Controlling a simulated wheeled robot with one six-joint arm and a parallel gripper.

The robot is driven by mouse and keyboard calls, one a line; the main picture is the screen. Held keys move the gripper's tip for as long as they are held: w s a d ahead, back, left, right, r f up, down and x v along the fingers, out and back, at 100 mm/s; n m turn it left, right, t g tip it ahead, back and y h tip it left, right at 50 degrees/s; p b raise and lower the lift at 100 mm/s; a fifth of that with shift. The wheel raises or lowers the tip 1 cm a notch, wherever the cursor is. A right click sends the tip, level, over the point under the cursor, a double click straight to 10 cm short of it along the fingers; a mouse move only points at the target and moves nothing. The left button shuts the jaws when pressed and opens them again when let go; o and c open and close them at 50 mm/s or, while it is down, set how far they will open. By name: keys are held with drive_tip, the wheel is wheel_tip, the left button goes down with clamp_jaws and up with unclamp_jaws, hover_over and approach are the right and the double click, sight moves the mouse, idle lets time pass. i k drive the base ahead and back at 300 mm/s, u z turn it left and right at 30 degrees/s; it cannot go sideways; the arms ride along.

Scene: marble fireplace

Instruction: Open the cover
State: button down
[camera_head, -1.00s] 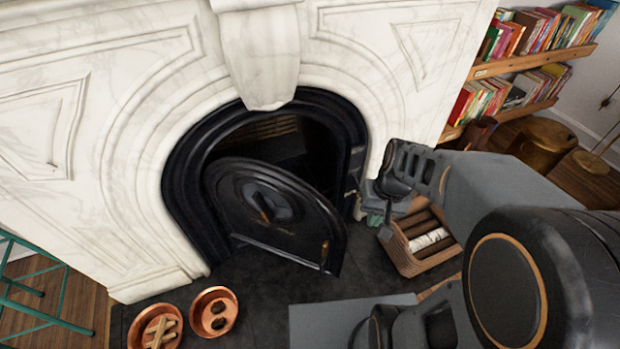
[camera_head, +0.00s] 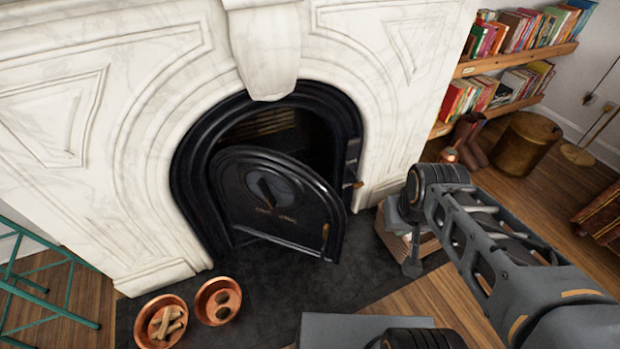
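The cover (camera_head: 285,205) is a black arched metal door on the fireplace. It stands ajar, swung outward, with its right edge away from the dark opening (camera_head: 300,140), which shows above and behind it. Nothing is visibly held.
A wooden crate (camera_head: 388,240) stands right of the fireplace, partly hidden by my arm. Two copper bowls (camera_head: 218,301) (camera_head: 160,322) sit at the front left of the dark hearth (camera_head: 270,295). Bookshelves (camera_head: 520,62) and a brass bin (camera_head: 525,145) are at the right. The hearth before the cover looks clear.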

sight(297, 226)
drive_tip(key=z, duration=0.1)
drive_tip(key=k, duration=0.15)
drive_tip(key=u, duration=1.25)
drive_tip(key=i, duration=0.5)
